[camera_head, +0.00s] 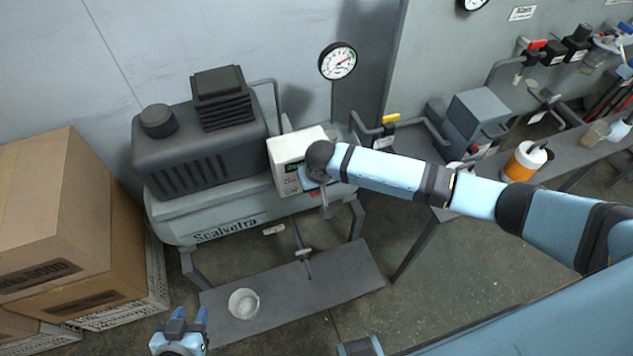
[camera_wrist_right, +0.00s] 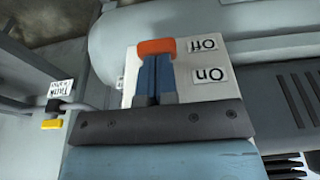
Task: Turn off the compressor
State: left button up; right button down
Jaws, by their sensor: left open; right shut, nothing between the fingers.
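The grey compressor (camera_head: 200,150) stands against the wall, with "Scalvetra" on its tank. Its white control box (camera_head: 284,152) faces the room. In the right wrist view the box's orange switch handle (camera_wrist_right: 156,46) lies level with the upside-down "Off" label (camera_wrist_right: 203,44), beyond the "On" label (camera_wrist_right: 211,75). My right gripper (camera_wrist_right: 157,75) is shut and empty, its blue fingertips right at the handle's near edge; I cannot tell if they touch. In the head view its wrist partly hides the box. My left gripper (camera_head: 190,316) is open and empty at the lower left.
Cardboard boxes (camera_head: 75,215) are stacked at the left. A white bowl (camera_head: 244,303) sits on a low grey shelf (camera_head: 340,275) below the compressor. A yellow-handled valve (camera_head: 390,118) and a bench are to the right.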

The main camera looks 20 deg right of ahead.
jog(key=shift+s, duration=0.1)
jog(key=shift+s+f+t+p, duration=0.25)
jog(key=shift+f+t+p, duration=0.15)
jog(key=shift+t, duration=0.2)
jog(key=f+t, duration=0.1)
jog(key=t, duration=0.1)
jog(key=s+f+t+b, duration=0.1)
jog(key=f+t, duration=0.1)
jog(key=shift+s+t, duration=0.1)
jog(key=shift+t, duration=0.3)
jog(key=shift+r, duration=0.1)
jog(key=shift+r+p, duration=0.65)
jog(key=shift+p, duration=0.05)
